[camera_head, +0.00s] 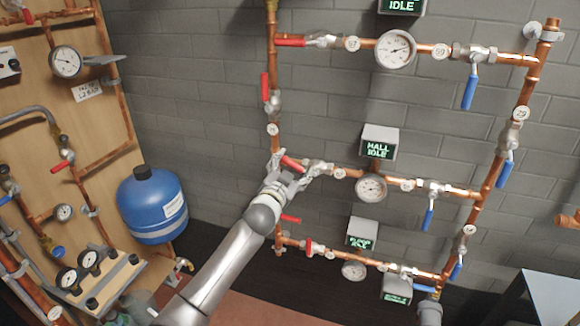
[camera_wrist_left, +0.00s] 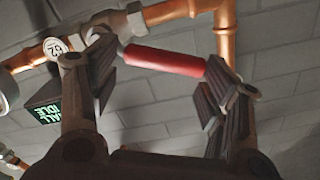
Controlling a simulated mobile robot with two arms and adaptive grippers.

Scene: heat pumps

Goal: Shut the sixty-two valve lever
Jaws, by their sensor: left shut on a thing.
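The sixty-two valve has a red lever (camera_head: 291,164) on the middle horizontal copper pipe, near its left end. In the left wrist view the red lever (camera_wrist_left: 163,61) lies crosswise between the fingers, and the round tag reading 62 (camera_wrist_left: 54,47) is beside the valve. My left gripper (camera_head: 296,173) is at this lever, and its fingers (camera_wrist_left: 160,78) are closed on it, one near each end. In the head view the gripper covers part of the valve. My right gripper is not in view.
Another red lever (camera_head: 266,87) is above on the left upright pipe, and a red one (camera_head: 290,219) is just below my gripper. A gauge (camera_head: 370,187) and a hall display (camera_head: 378,149) are to the right. A blue tank (camera_head: 152,205) is at left.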

